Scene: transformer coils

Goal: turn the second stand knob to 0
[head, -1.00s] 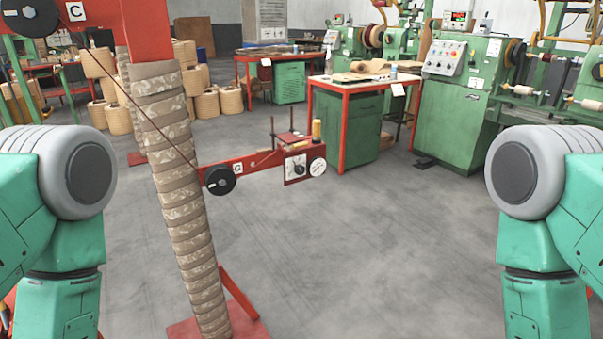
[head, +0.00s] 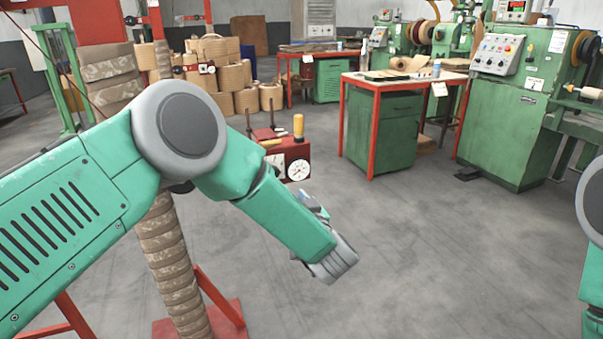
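A wrapped stand column (head: 172,250) rises at the left, largely behind my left arm. A red control box (head: 296,152) beside it carries a white round gauge (head: 299,170) and a dial plate with a dark knob (head: 277,167), partly covered by my forearm; its setting cannot be read. Another red stand farther back has a small dial box (head: 207,68), too small to read. My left gripper (head: 332,266) is below and to the right of the near box, apart from it and pointing down right. Its fingers cannot be made out. My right gripper is out of view.
A red-framed table (head: 372,88) with a green cabinet stands behind the box, and a green machine (head: 497,120) stands at the right. Coil spools (head: 245,100) are stacked at the back. The grey floor (head: 420,250) is clear at centre right.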

